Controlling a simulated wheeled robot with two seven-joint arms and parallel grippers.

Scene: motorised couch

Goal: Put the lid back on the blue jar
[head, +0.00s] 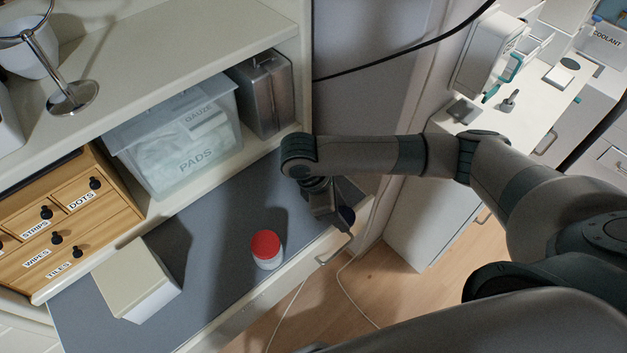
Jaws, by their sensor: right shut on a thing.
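My right gripper (333,212) points down at the right end of the grey pull-out surface (222,262). It is shut on a small dark blue thing (346,216), mostly hidden by the gripper. I cannot tell whether this is the blue jar or its lid. No other blue jar shows clearly. A white jar with a red lid (266,245) stands upright on the grey surface, to the left of and nearer than the gripper. My left gripper is not in view.
A pale box (135,280) sits at the left of the grey surface. Wooden drawers (75,215), a clear bin marked PADS (180,145) and a metal canister (264,92) stand behind. The surface between box and red-lidded jar is clear. A raised front edge (300,270) borders it.

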